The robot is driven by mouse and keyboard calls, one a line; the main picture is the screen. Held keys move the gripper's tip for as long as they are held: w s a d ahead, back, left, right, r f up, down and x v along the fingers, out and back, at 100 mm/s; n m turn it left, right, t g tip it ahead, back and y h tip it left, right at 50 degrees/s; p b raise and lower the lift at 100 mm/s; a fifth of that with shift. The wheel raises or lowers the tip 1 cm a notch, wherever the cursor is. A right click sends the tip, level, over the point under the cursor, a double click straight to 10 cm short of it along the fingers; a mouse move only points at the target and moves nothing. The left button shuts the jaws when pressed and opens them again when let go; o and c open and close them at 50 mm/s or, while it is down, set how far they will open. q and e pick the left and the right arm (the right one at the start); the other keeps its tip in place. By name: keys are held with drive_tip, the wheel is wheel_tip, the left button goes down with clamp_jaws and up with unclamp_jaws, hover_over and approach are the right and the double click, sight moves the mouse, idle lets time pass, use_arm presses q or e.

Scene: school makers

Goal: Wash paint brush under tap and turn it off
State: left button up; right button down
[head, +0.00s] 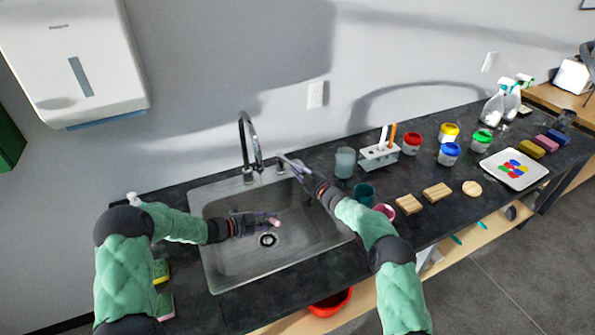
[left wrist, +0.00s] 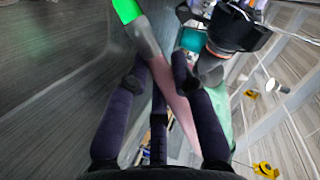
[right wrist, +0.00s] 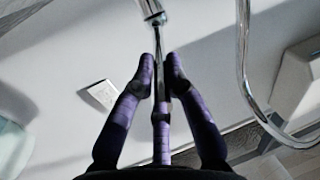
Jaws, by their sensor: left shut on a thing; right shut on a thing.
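The paint brush (left wrist: 172,88) has a pinkish handle, a silver ferrule and a bright green tip. My left gripper (left wrist: 158,68) is shut on the brush; in the head view this gripper (head: 262,223) is inside the sink (head: 225,268), low and in front of the tap, with a bit of pink brush (head: 274,222) showing. The chrome tap (head: 246,140) rises behind the sink. My right gripper (head: 298,172) is shut on the tap handle (right wrist: 157,35), a slim metal lever right of the spout. I cannot make out running water.
Right of the sink stand cups, a test-tube rack (head: 379,157), paint pots (head: 449,153), wooden blocks (head: 437,192) and a white tray (head: 540,180). Sponges (head: 163,305) lie at the left. A towel dispenser (head: 75,60) hangs on the wall.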

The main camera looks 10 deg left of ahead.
drive_tip(key=shift+d+r, duration=0.1)
drive_tip(key=shift+r, duration=0.05)
drive_tip(key=c, duration=1.3)
unclamp_jaws()
drive_tip(key=shift+o, duration=0.2)
drive_tip(key=shift+d, duration=0.1)
drive_tip(key=v, duration=1.1)
drive_tip(key=shift+s+d, duration=0.25)
drive_tip(key=shift+s, duration=0.05)
